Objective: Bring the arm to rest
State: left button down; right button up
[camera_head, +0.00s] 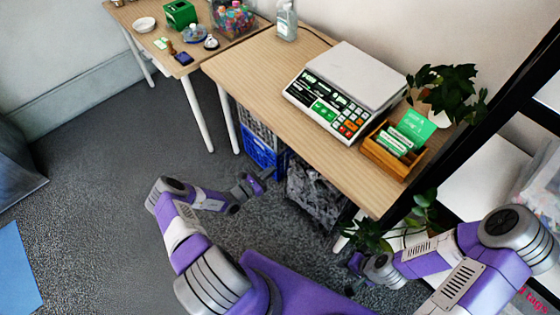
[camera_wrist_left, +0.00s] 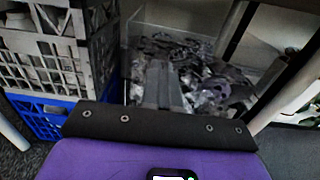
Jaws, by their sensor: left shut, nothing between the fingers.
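My left arm comes in from the left in the head view and is bent, with its purple and black left gripper (camera_head: 254,184) low over the carpet in front of the table. The left gripper is shut and empty; its closed fingers (camera_wrist_left: 162,85) point away from the camera in the left wrist view. My right arm is bent at the right, and its right gripper (camera_head: 355,268) is small and dark near a plant under the table's right corner. I cannot tell whether its fingers are open or shut.
A wooden table (camera_head: 250,75) holds a scale (camera_head: 345,92) and a wooden card box (camera_head: 393,150). Beneath it are a blue crate (camera_head: 262,153), also in the left wrist view (camera_wrist_left: 40,117), and a clear bin (camera_head: 316,192) of dark crumpled material. Carpet (camera_head: 95,190) at left is clear.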

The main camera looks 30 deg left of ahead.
pick_arm(q)
jog(key=shift+v, duration=1.4)
jog(key=shift+d, duration=0.1)
jog(key=s+d+m+g+h, duration=0.35)
jog(key=d+m+g, duration=0.25)
jog(key=d, duration=0.4)
jog(key=s+d+m+g+h, duration=0.35)
jog(key=d+m+g, duration=0.2)
jog(key=d, duration=0.35)
jog(key=s+d+m+g+y, duration=0.3)
jog(key=s+m+g+y, duration=0.35)
jog(key=s+m, duration=0.45)
notch_tip(320, 180, up, 6)
jog(key=s+m+t+y+p, duration=0.1)
jog(key=s+m+y, duration=0.1)
jog(key=m, duration=0.4)
jog(key=shift+a+f+t+y, duration=0.15)
jog(key=shift+a+t+y, duration=0.05)
jog(key=shift+t+y, duration=0.2)
jog(key=shift+m, duration=0.25)
